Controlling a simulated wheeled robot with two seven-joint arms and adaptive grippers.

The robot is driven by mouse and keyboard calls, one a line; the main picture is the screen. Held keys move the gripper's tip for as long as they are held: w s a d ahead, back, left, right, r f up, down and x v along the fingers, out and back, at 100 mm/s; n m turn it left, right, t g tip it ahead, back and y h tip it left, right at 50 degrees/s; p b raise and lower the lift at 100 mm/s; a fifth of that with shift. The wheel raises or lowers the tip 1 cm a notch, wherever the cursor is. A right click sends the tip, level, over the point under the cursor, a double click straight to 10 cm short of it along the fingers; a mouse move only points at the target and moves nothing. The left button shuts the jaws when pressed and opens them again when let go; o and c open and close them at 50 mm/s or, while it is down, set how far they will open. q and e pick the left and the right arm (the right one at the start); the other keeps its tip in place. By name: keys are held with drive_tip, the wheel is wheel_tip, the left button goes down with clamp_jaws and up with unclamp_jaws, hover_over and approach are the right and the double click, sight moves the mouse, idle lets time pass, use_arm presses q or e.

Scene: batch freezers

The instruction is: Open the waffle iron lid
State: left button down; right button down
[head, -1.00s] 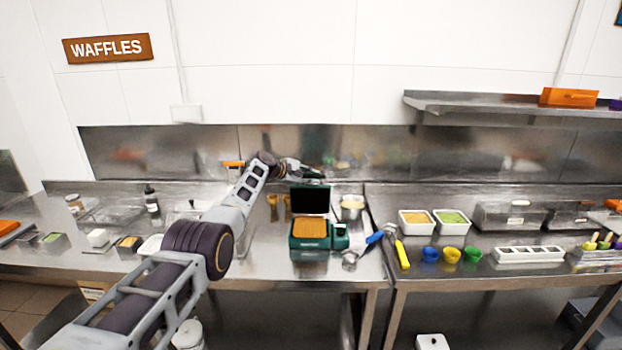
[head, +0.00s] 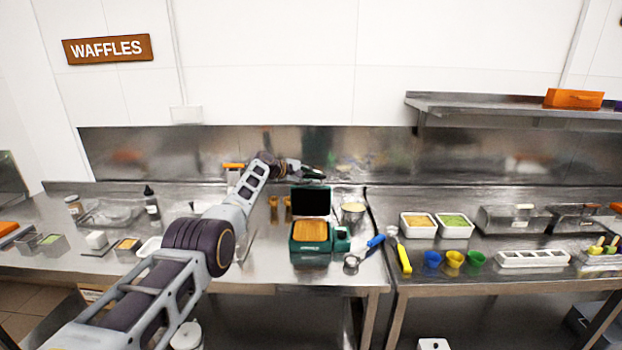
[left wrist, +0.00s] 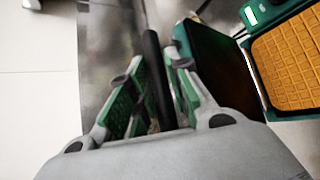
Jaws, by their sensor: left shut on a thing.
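The green waffle iron (head: 310,246) stands on the steel counter with its lid (head: 310,201) raised roughly upright and its dark inner side facing me. An orange-brown waffle surface (head: 309,231) shows in the base. It also shows in the left wrist view (left wrist: 290,62), beside the raised lid (left wrist: 215,65). My left gripper (head: 318,172) is at the top of the lid. In the left wrist view its green-padded fingers (left wrist: 157,90) are shut on a dark bar, the lid handle (left wrist: 152,65). My right gripper is not in view.
A blue-handled scoop (head: 362,254) lies right of the iron, near a metal bowl (head: 353,212). A yellow-handled tool (head: 404,260) and small coloured cups (head: 453,259) are farther right. The steel back wall (head: 450,155) is close behind my gripper.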

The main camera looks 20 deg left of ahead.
use_arm(q)
drive_tip(key=c, duration=1.4)
unclamp_jaws()
drive_tip(key=shift+c, duration=0.2)
drive_tip(key=shift+s+a+r, duration=0.15)
drive_tip(key=shift+s+a, duration=0.15)
drive_tip(key=shift+s+a+r, duration=0.1)
drive_tip(key=shift+s, duration=0.05)
drive_tip(key=v, duration=1)
drive_tip(key=shift+s+r, duration=0.3)
drive_tip(key=shift+a, duration=0.1)
